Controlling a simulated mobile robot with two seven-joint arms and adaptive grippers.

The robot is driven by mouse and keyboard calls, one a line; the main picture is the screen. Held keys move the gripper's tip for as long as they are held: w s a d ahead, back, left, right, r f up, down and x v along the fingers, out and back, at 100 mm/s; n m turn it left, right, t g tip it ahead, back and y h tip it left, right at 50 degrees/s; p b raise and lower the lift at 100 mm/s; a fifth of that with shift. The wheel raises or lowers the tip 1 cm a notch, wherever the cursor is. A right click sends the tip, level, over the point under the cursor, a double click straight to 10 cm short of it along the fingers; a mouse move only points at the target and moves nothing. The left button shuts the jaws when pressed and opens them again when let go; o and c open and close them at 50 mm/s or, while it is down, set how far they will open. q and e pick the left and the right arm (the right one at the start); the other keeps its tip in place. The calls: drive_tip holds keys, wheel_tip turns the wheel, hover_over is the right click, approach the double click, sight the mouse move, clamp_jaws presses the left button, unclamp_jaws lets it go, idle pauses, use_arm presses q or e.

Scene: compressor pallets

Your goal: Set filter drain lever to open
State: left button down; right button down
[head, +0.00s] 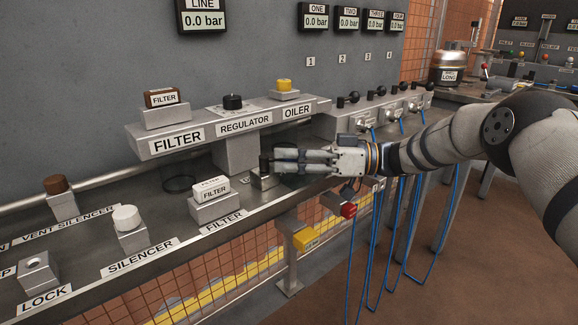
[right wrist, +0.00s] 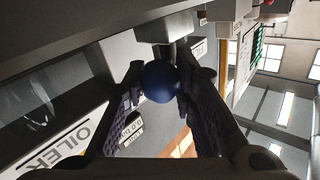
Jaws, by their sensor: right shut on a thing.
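My right gripper (head: 270,161) reaches in from the right, below the shelf with the REGULATOR (head: 245,123) and OILER (head: 297,111) labels. In the right wrist view its two dark fingers (right wrist: 160,95) are closed around a dark blue ball knob (right wrist: 161,81). The knob sits on a short stem from a grey block (right wrist: 160,52). In the head view a small grey block (head: 264,181) stands just under the fingertips; the fingers mostly hide the knob. Its label is covered, so I cannot tell which lever it is. My left gripper is not in view.
A white FILTER piece (head: 211,188) on a grey block stands left of my fingers. A brown FILTER piece (head: 162,97) and a yellow cap (head: 284,85) stand on the shelf above. Black levers (head: 355,97) and blue hoses (head: 378,240) are on the right.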

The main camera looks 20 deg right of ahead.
idle(0.4)
drive_tip(key=c, duration=1.3)
unclamp_jaws()
drive_tip(key=shift+a, duration=0.1)
drive_tip(key=v, duration=1.2)
drive_tip(key=shift+o, duration=0.5)
drive_tip(key=shift+w, duration=0.15)
